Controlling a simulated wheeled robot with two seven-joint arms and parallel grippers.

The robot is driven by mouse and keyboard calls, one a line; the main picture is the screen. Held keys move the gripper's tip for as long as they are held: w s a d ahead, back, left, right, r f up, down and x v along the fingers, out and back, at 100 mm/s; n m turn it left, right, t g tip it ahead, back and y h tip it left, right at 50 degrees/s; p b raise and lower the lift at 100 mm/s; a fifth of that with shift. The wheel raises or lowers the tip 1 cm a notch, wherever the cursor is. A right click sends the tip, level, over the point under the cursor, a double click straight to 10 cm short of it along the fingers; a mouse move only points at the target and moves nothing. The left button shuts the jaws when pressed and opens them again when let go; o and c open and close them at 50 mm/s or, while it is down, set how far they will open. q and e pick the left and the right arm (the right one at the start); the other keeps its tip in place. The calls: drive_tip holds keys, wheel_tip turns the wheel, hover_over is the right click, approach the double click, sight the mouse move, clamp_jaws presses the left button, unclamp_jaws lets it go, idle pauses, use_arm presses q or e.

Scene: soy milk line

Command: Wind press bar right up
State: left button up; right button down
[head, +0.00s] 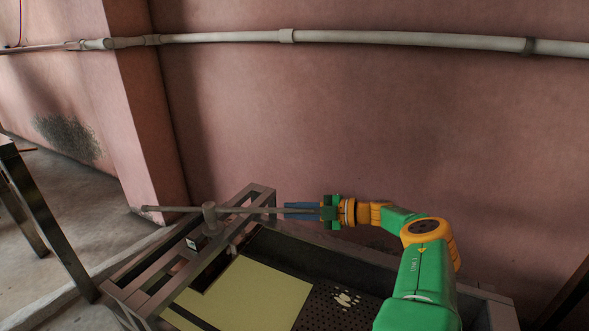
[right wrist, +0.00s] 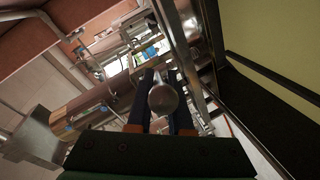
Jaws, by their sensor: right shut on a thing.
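The press bar (head: 172,209) is a thin grey rod lying nearly level across a grey upright hub (head: 210,214) on top of the metal press frame (head: 150,288). Its left end sticks out past the frame. My right gripper (head: 288,211) is shut on the bar's right part, with its blue fingers along the rod. In the right wrist view the rounded bar end (right wrist: 163,98) sits between the two dark fingers (right wrist: 160,82). The fingers hide part of the rod. My left gripper is not in view.
Below the bar lie a pale yellow panel (head: 255,292) and a dark perforated plate (head: 322,308) with white bits (head: 346,298) on it. A pink wall with a grey pipe (head: 400,38) stands behind. A dark metal stand (head: 42,215) is at left. Floor between stand and frame is clear.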

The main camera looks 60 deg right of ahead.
drive_tip(key=shift+s+f, duration=0.1)
drive_tip(key=shift+f, duration=0.35)
drive_tip(key=c, duration=1)
unclamp_jaws()
drive_tip(key=shift+c, duration=0.2)
drive_tip(key=shift+o, duration=1)
drive_tip(key=shift+d+f, duration=0.2)
drive_tip(key=shift+f, duration=0.05)
drive_tip(key=shift+r, duration=0.1)
drive_tip(key=shift+w, duration=0.2)
